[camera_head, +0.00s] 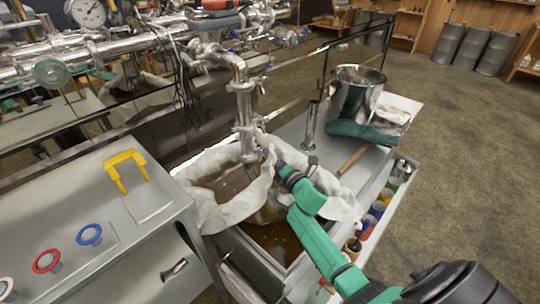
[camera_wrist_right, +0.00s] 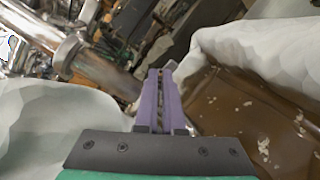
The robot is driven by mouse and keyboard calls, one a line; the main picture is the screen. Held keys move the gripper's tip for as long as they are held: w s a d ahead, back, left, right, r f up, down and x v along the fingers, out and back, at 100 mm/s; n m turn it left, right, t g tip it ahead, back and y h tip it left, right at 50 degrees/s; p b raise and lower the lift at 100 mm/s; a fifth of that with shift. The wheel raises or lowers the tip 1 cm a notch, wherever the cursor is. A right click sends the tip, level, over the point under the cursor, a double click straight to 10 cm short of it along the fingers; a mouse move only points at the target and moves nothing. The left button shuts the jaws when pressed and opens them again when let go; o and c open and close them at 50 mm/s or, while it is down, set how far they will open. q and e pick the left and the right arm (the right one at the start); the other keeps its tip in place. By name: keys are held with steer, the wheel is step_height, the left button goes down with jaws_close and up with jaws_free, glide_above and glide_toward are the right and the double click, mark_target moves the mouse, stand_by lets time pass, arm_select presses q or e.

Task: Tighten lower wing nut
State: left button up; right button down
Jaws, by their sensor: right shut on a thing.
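The steel pipe (camera_head: 243,108) comes down over the cloth-lined tank and has clamps along it. My right gripper (camera_head: 268,158) reaches in from the lower right to the pipe's lower end. In the right wrist view its purple fingers (camera_wrist_right: 159,92) are almost together, shut on a small part at their tips, at the lower clamp. That part, the lower wing nut, is mostly hidden by the fingers. The pipe with its flange also shows in the right wrist view (camera_wrist_right: 95,68), left of the fingers. My left gripper is not in view.
White filter cloth (camera_head: 222,210) drapes over the tank around brown liquid (camera_head: 272,238) with pale flecks. A steel pot (camera_head: 357,92) and a dark green cloth (camera_head: 362,133) are on the right-hand counter. A yellow handle (camera_head: 126,165) stands on the left cabinet.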

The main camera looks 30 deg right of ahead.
steer(key=m+p, duration=0.1)
steer(key=m, duration=0.6)
steer(key=f+m+p, duration=0.1)
steer(key=m+p, duration=0.1)
steer(key=m, duration=0.5)
steer(key=a+m+p, duration=0.1)
steer(key=m, duration=0.7)
steer(key=shift+w+f, duration=0.2)
steer(key=shift+f, duration=0.05)
steer(key=c, duration=1.2)
jaws_free()
steer(key=shift+r, duration=0.1)
steer(key=shift+s+f, duration=0.1)
steer(key=shift+f, duration=0.15)
